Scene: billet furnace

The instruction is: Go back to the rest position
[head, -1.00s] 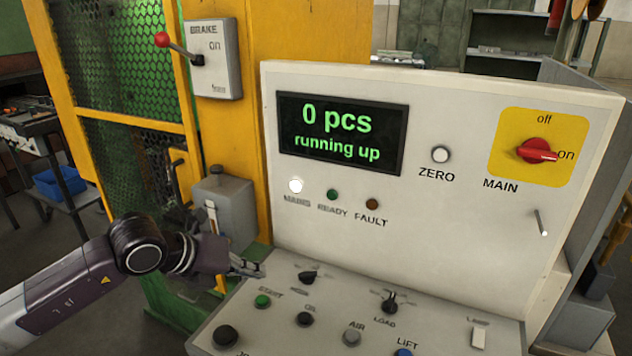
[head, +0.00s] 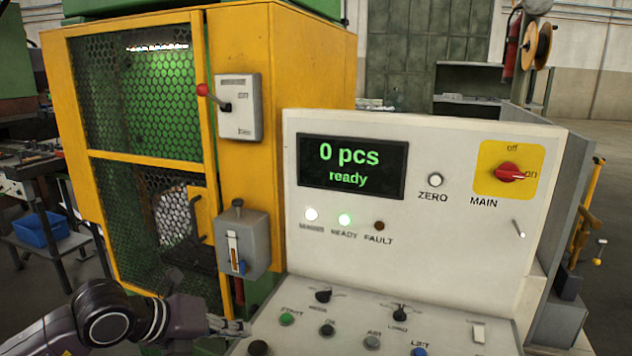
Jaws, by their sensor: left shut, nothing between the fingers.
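My left gripper (head: 232,328) is shut and empty at the left edge of the sloped control desk (head: 455,338), low in the head view. It is near the black knob (head: 258,347) and the green button (head: 287,319), and I cannot tell whether it touches the desk. The display (head: 352,166) reads "0 pcs ready". The red MAIN switch (head: 509,172) points to on. My right gripper is out of view.
The yellow machine frame (head: 283,55) with mesh doors stands behind the desk at left. The brake box (head: 238,107) with its red-knobbed lever and a grey lever box (head: 242,243) stick out from it. A blue bin (head: 41,230) is at far left.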

